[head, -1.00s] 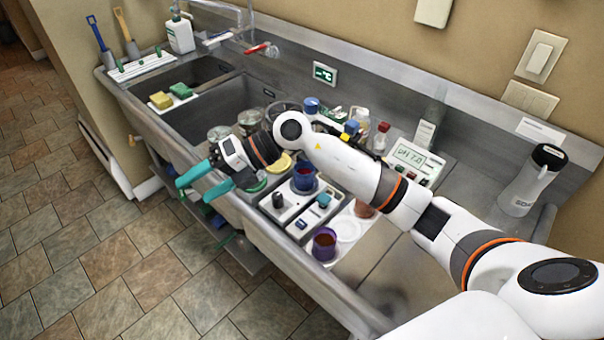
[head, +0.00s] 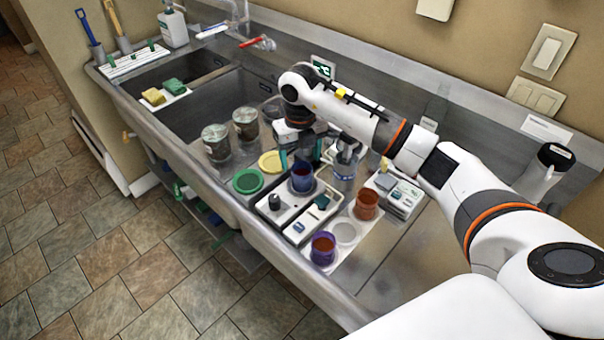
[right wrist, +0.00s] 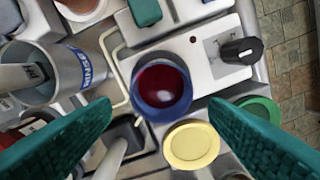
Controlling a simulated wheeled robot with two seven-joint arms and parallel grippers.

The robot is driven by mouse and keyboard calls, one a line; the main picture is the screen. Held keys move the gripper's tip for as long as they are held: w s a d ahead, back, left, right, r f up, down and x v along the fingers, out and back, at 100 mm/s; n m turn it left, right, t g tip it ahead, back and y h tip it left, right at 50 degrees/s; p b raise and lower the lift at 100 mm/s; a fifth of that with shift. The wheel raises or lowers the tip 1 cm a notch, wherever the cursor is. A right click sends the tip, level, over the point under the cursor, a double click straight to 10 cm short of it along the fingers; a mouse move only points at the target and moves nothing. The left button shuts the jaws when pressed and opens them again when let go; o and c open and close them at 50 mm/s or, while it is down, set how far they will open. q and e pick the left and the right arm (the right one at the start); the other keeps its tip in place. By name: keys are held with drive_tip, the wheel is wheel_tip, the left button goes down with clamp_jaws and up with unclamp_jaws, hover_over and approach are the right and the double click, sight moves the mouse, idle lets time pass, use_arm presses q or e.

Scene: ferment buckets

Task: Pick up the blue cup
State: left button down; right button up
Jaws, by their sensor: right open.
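The blue cup (head: 302,180) stands upright on a white device with a black knob, and dark red liquid shows inside it in the right wrist view (right wrist: 163,108). My right gripper (head: 301,157) is open and empty, its teal fingers pointing down just above and behind the cup. In the right wrist view, the cup lies ahead in the gap between the two spread fingers (right wrist: 158,112). I cannot tell whether the fingers reach down to its rim. My left gripper is not in view.
A purple cup (head: 323,248) and a reddish-brown cup (head: 367,204) stand to the right. A green lid (head: 248,181) and a yellow lid (head: 271,162) lie left. A metal pitcher (right wrist: 45,75) is close beside the cup. Two jars (head: 216,143) stand by the sink.

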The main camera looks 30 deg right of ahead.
sight(302, 174)
drive_tip(key=shift+s+f+p, duration=0.2)
drive_tip(key=shift+f+p, duration=0.2)
drive_tip(key=shift+f, duration=0.2)
drive_tip(key=f+p, duration=0.1)
drive_tip(key=f, duration=0.2)
drive_tip(key=shift+s+f+p, duration=0.25)
drive_tip(key=shift+s+p, duration=0.1)
drive_tip(key=shift+p, duration=0.05)
drive_tip(key=shift+f, duration=0.5)
drive_tip(key=shift+w, duration=0.1)
drive_tip(key=c, duration=1.2)
